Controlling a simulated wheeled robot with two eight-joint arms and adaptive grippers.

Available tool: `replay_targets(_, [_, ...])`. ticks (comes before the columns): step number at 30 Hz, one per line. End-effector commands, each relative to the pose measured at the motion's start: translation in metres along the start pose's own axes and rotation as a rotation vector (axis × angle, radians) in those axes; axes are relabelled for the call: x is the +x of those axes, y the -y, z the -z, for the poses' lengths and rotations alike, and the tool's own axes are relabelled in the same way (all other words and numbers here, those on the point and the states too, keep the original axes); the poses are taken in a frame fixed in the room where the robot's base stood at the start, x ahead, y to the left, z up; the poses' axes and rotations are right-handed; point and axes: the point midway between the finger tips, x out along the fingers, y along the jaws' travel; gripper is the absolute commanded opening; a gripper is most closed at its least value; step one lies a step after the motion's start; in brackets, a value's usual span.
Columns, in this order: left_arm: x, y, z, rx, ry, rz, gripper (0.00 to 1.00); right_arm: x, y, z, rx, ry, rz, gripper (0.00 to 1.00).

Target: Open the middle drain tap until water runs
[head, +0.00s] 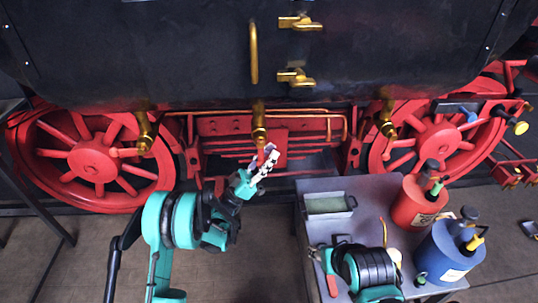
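The middle drain tap (259,122) is a brass tap hanging from the underside of the black boiler, near the centre of the head view. No water shows running from it. My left gripper (268,158) is just below the tap, its pale fingers pointing up towards it. The fingertips overlap the tap's lower end in the picture; I cannot tell whether they touch it or how far apart they are. My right gripper (317,254) is low over the grey cart, partly hidden by its own arm, and its fingers are too small to judge.
Two similar brass taps hang at the left (145,130) and right (386,120). Red spoked wheels (92,160) flank the middle. The grey cart (375,195) carries a tray (330,204), a red can (415,205) and a blue can (445,255). Floor is clear left of the cart.

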Motion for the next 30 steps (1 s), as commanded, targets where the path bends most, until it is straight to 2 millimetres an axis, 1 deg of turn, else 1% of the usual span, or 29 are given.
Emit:
replay_targets(10, [-0.001, 0.0, 0.0, 0.001, 0.001, 0.0, 0.43, 0.0, 0.0, 0.0, 0.0, 0.0, 0.0, 0.46])
replay_targets(14, [-0.009, 0.0, 0.0, 0.001, 0.001, 0.0, 0.43, 0.0, 0.0, 0.0, 0.0, 0.0, 0.0, 0.46])
replay_targets(17, [-0.025, 0.001, 0.0, 0.002, 0.0, 0.001, 0.43, 0.0, 0.0, 0.0, 0.0, 0.0, 0.0, 0.46])
replay_targets(24, [-0.079, 0.001, 0.0, 0.003, 0.0, 0.001, 0.43, 0.0, 0.0, 0.0, 0.0, 0.0, 0.0, 0.46])
replay_targets(27, [-0.097, 0.001, 0.0, 0.002, 0.0, 0.001, 0.43, 0.0, 0.0, 0.0, 0.0, 0.0, 0.0, 0.46])
replay_targets(30, [-0.11, 0.001, 0.0, 0.002, 0.0, 0.0, 0.43, 0.0, 0.0, 0.0, 0.0, 0.0, 0.0, 0.46])
